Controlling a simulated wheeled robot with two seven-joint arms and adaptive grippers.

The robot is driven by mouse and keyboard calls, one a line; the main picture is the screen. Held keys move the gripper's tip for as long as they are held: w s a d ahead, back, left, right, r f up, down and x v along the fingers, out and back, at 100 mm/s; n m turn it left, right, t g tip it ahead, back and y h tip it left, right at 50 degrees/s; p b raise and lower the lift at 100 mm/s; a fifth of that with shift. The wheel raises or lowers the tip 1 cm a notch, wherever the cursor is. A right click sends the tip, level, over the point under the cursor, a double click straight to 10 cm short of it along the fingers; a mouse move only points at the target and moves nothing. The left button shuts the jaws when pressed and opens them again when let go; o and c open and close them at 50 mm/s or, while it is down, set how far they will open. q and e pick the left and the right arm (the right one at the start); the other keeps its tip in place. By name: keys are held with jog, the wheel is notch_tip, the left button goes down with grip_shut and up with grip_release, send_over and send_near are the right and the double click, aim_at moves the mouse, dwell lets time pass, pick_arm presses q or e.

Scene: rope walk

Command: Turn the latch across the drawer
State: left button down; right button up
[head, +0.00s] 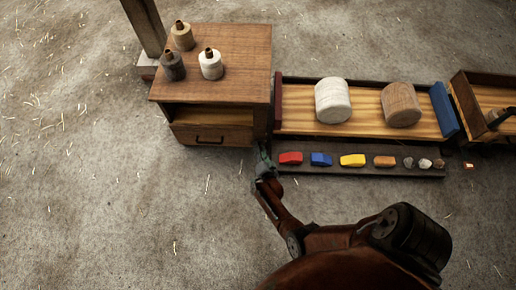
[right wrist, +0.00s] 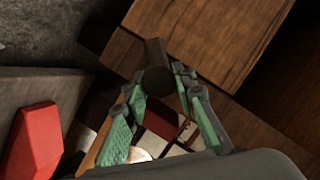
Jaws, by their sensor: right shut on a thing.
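The wooden cabinet (head: 232,48) stands at the upper left of the head view. Its drawer front (head: 235,134) has a dark handle (head: 209,140), and a pale gap shows above it. My right gripper (head: 264,160) is low by the cabinet's front right corner. In the right wrist view its teal fingers (right wrist: 160,78) are shut on a dark round-ended piece (right wrist: 156,66), which looks like the latch, beside brown wood (right wrist: 215,35). The latch's angle cannot be made out in the head view. My left gripper is out of view.
Three small bottles, one of them white (head: 211,66), stand on the cabinet. To its right, a wooden tray (head: 365,102) holds two cylinders. A dark strip (head: 330,172) in front carries coloured blocks, including a red one (head: 290,158). The floor at left is open.

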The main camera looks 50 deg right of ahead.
jog(key=shift+s+f+m+t+b, duration=0.1)
jog(key=shift+f+m+t+b, duration=0.35)
jog(key=shift+m+t+b, duration=0.4)
jog(key=shift+m+t+y+b, duration=0.3)
jog(key=shift+m+b, duration=0.2)
jog(key=shift+m, duration=0.35)
jog(key=shift+r+m+t, duration=0.15)
jog(key=shift+m+t, duration=0.2)
jog(key=shift+m, duration=0.65)
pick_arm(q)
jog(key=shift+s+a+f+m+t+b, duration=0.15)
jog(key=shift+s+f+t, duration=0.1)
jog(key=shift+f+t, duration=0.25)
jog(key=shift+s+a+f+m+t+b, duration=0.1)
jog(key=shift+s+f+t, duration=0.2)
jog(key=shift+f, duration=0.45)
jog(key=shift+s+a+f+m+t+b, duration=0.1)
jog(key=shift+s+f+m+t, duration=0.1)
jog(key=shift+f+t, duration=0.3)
pick_arm(e)
jog(key=shift+r+m+t, duration=0.1)
jog(key=shift+m+t, duration=0.3)
jog(key=shift+m, duration=0.6)
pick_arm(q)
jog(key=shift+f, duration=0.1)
pick_arm(e)
jog(key=o, duration=1.2)
jog(key=shift+c, duration=0.2)
